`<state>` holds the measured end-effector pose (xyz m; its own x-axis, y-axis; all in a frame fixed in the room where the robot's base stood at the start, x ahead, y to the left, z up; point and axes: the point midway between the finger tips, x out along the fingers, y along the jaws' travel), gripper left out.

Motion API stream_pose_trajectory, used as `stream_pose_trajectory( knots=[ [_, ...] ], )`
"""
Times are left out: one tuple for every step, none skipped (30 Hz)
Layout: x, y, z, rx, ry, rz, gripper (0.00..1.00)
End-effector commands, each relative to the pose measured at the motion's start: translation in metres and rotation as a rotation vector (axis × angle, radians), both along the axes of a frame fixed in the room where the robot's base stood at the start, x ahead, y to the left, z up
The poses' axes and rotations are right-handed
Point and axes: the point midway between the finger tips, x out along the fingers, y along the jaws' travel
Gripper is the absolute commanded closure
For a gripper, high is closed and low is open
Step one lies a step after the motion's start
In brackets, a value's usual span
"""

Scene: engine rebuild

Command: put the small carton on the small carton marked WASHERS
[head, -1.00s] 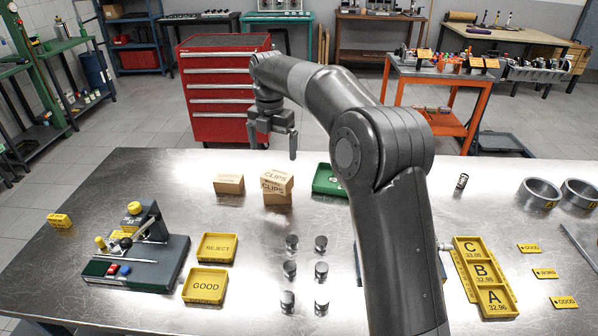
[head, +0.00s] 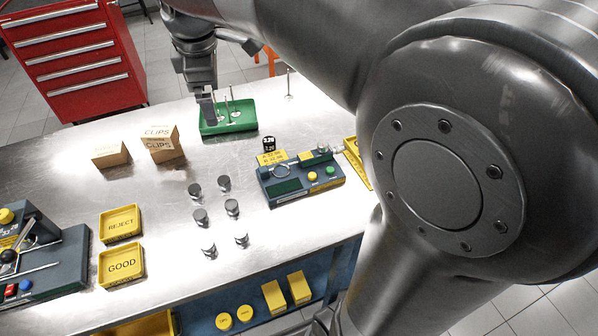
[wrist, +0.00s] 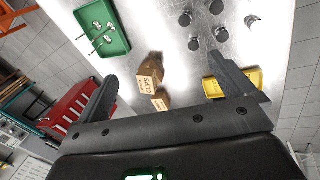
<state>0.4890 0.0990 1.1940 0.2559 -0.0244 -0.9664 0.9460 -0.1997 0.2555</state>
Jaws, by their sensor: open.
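A small brown carton marked CLIPS (head: 163,145) stands on the metal bench. It also shows in the wrist view (wrist: 149,78). I cannot tell whether it is one box or two stacked. A lower brown carton (head: 110,156) stands just to its left, apart from it. It also shows in the wrist view (wrist: 161,102), where its label is too small to read. I cannot make out the word WASHERS anywhere. My gripper (head: 209,108) is open and empty, right of the cartons near the green tray. Its spread fingers (wrist: 166,68) frame the cartons in the wrist view.
The green tray (head: 246,124) holds several upright valve-like parts. Several metal cylinders (head: 201,217) stand in front of the cartons. Yellow REJECT (head: 120,238) and GOOD (head: 138,282) trays are nearer. A gauge block (head: 301,189) lies to the right. A red tool cabinet (head: 50,90) stands behind the bench.

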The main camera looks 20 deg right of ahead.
Motion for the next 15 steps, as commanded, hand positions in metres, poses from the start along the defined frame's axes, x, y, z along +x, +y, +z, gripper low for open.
stream_pose_trajectory(
  knots=[
    [-0.018,-0.011,0.001,0.024,-0.022,-0.09,0.01],
    [-0.027,-0.017,0.001,0.041,-0.034,-0.15,0.01],
    [-0.039,-0.025,-0.001,0.065,-0.049,-0.228,0.01],
    [-0.049,-0.031,-0.002,0.083,-0.06,-0.287,0.01],
    [-0.058,-0.037,-0.004,0.103,-0.072,-0.345,0.01],
    [-0.071,-0.044,-0.006,0.131,-0.087,-0.423,0.01],
    [-0.08,-0.048,-0.009,0.153,-0.098,-0.481,0.01],
    [-0.089,-0.053,-0.011,0.174,-0.109,-0.539,0.01],
    [-0.102,-0.06,-0.015,0.206,-0.123,-0.616,0.01],
    [-0.111,-0.065,-0.019,0.23,-0.134,-0.675,0.01],
    [-0.12,-0.069,-0.023,0.253,-0.143,-0.731,0.01],
    [-0.132,-0.074,-0.028,0.287,-0.157,-0.806,0.01],
    [-0.14,-0.078,-0.032,0.312,-0.164,-0.86,0.01],
    [-0.148,-0.081,-0.037,0.337,-0.172,-0.913,0.01],
    [-0.158,-0.085,-0.043,0.37,-0.182,-0.979,0.01]
  ],
)
